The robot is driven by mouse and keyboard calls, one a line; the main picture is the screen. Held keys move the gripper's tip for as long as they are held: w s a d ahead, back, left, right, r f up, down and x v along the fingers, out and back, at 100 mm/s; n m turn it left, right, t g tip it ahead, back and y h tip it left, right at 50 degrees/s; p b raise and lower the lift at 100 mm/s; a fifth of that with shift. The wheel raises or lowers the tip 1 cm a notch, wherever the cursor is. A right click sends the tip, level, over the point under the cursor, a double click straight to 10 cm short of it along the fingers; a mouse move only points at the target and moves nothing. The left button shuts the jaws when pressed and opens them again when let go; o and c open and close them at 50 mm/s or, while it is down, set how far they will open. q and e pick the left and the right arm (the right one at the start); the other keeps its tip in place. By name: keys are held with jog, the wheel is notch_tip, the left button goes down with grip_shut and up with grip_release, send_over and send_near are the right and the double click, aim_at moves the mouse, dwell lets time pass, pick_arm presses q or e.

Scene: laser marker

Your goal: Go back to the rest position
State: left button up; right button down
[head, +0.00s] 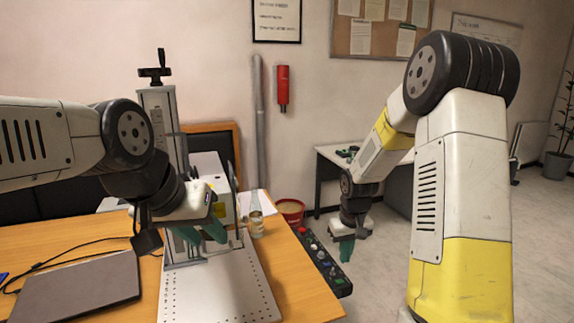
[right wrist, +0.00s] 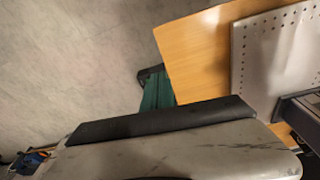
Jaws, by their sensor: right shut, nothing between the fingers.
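My left gripper (head: 203,236) has green fingers that stand apart, low over the perforated plate of the laser marker (head: 158,110). No object shows clearly between them. My left arm hides part of the machine. My right gripper (head: 346,248) points down beyond the table's right edge, over the floor, with its green fingers shut and empty. In the right wrist view a green finger (right wrist: 157,90) shows beside the table corner, partly hidden by a dark and grey part in the foreground.
The wooden table (head: 300,285) holds a closed laptop (head: 80,287), cables, a small jar (head: 256,224) and a black control box with buttons (head: 325,262). A red bucket (head: 291,211) stands behind the table's right edge. A desk (head: 330,153) stands at the back.

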jog(key=s+r+m+t, duration=0.1)
jog(key=s+r, duration=0.4)
jog(key=r, duration=0.3)
jog(key=s+r+t, duration=0.1)
jog(key=s+r, duration=0.4)
jog(key=r, duration=0.3)
jog(key=s+a+r+t+y, duration=0.1)
jog(key=s+r, duration=0.2)
jog(key=s, duration=0.3)
jog(key=s+a+r+m+t+y, duration=0.1)
jog(key=s+r, duration=0.3)
jog(key=s, duration=0.2)
jog(key=shift+s+a+t, duration=0.25)
jog(key=shift+s+t, duration=0.05)
jog(key=shift+s, duration=0.1)
